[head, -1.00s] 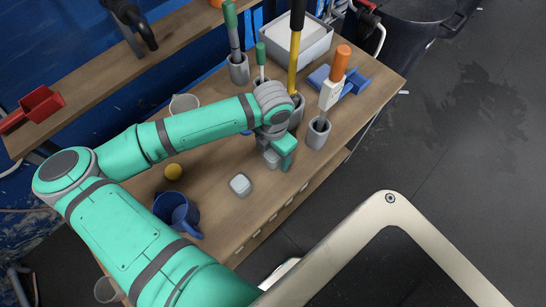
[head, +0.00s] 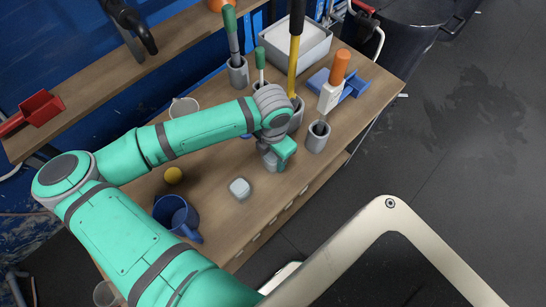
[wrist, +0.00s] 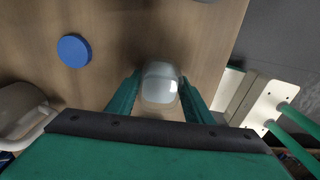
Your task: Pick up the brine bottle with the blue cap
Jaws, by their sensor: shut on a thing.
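My gripper (wrist: 158,98) is shut on a pale, shiny, rounded object (wrist: 160,82), which shows between the two green fingers in the wrist view. No blue cap shows on it from this angle, so I cannot confirm it is the brine bottle. A round blue disc (wrist: 73,50) shows to the left in the wrist view, apart from the fingers, with no bottle body visible around it. In the head view my gripper (head: 283,155) is low over the right half of the table, and my arm hides much of what it holds.
A clear, squarish container (head: 240,188) stands front left of my gripper. Grey holders with upright tools stand close behind and right, including a front cup (head: 317,138). A grey bin (head: 298,45) stands behind.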

